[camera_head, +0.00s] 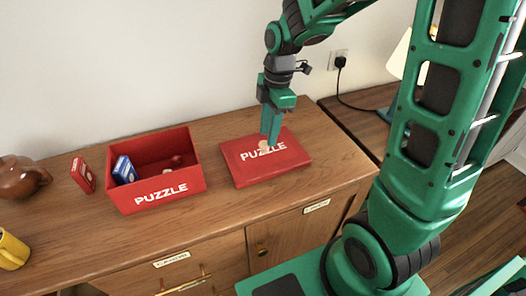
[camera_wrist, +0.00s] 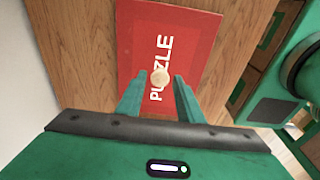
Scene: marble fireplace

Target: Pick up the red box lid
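The red box lid (camera_head: 285,172) lies flat on the wooden cabinet top, with white PUZZLE lettering and a small pale round knob (camera_head: 263,146) on top. The lid also shows in the wrist view (camera_wrist: 190,30), with the knob (camera_wrist: 161,78) near its middle. My gripper (camera_head: 270,138) points down over the lid. Nothing is held. I cannot tell whether the fingertips touch the lid.
An open red PUZZLE box (camera_head: 161,197) stands left of the lid, with a blue card box (camera_head: 124,169) and small items inside. A small red box (camera_head: 83,175), a brown teapot (camera_head: 22,177) and a yellow mug (camera_head: 12,250) stand farther left. The wall is behind.

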